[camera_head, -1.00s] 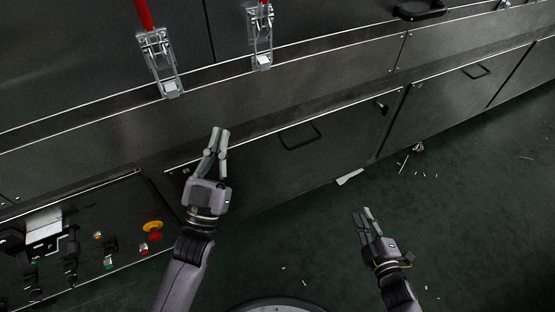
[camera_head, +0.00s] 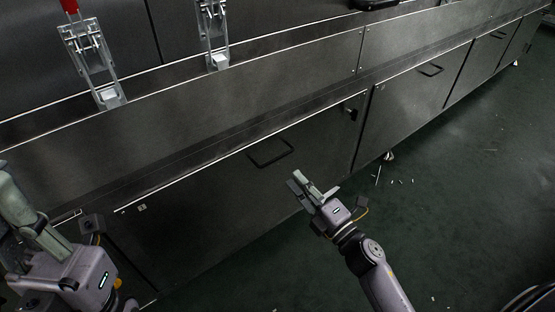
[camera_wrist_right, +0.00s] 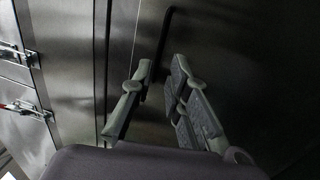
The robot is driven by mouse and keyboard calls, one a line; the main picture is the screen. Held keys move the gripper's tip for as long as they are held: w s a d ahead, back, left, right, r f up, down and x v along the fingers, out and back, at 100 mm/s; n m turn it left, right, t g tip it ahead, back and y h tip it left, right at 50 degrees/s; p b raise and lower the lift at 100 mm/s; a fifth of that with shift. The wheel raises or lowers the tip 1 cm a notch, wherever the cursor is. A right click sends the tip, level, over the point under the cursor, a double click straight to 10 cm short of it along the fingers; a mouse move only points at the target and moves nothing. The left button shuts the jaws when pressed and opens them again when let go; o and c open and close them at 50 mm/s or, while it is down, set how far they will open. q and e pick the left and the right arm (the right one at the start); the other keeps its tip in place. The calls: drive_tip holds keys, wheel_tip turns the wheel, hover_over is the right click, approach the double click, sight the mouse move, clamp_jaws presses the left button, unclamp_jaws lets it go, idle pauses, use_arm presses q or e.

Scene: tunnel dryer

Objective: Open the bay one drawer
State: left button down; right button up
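The drawer (camera_head: 215,198) is a dark metal front in the lower middle of the head view, with a thin black loop handle (camera_head: 270,153) near its top edge. It looks shut. My right gripper (camera_head: 312,184) is open and empty, below and to the right of the handle in the head view. In the right wrist view its fingers (camera_wrist_right: 155,85) are spread, and the handle (camera_wrist_right: 162,45) shows beyond and partly between them; I see no grip on it. My left gripper (camera_head: 35,215) is at the left edge of the head view, partly cut off.
More dark panels with black handles (camera_head: 431,71) run to the upper right. Two metal latches (camera_head: 92,60) stand on the ledge above. A dark knob (camera_head: 349,113) sticks out right of the handle. The green floor (camera_head: 440,190) is open, with small white scraps.

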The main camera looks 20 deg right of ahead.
sight(278, 158)
drive_tip(key=b+x, duration=0.1)
drive_tip(key=x, duration=0.8)
drive_tip(key=shift+c, duration=0.3)
clamp_jaws()
drive_tip(key=shift+f, duration=0.1)
